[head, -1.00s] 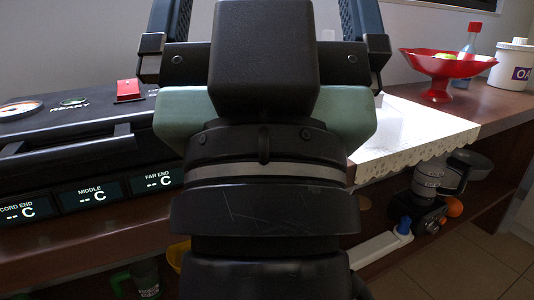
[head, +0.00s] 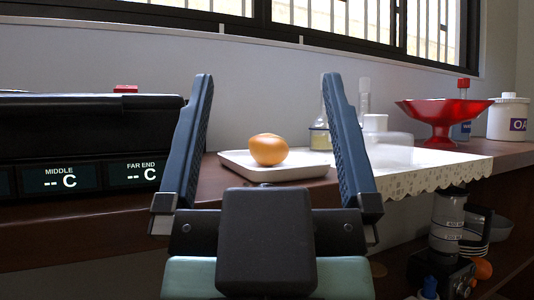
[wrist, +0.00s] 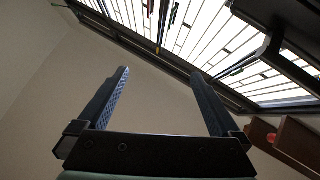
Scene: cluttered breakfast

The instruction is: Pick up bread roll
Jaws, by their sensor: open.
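A golden-brown bread roll (head: 268,149) lies on a shallow white tray (head: 300,172) on the counter in the head view. My gripper (head: 268,95) is open and empty, its two dark fingers pointing upward. In the head view the roll appears between the fingers, but it stands beyond them, and no contact shows. The wrist view also shows my gripper (wrist: 165,75) with its fingers apart. That view faces the wall and window, and neither roll nor tray is in it.
A black appliance (head: 85,130) with temperature displays stands at the left. Behind and right of the tray are an oil bottle (head: 319,135), a red bowl (head: 443,115) and a white canister (head: 508,120). A white lace cloth (head: 430,168) hangs over the counter edge, with items on a shelf below.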

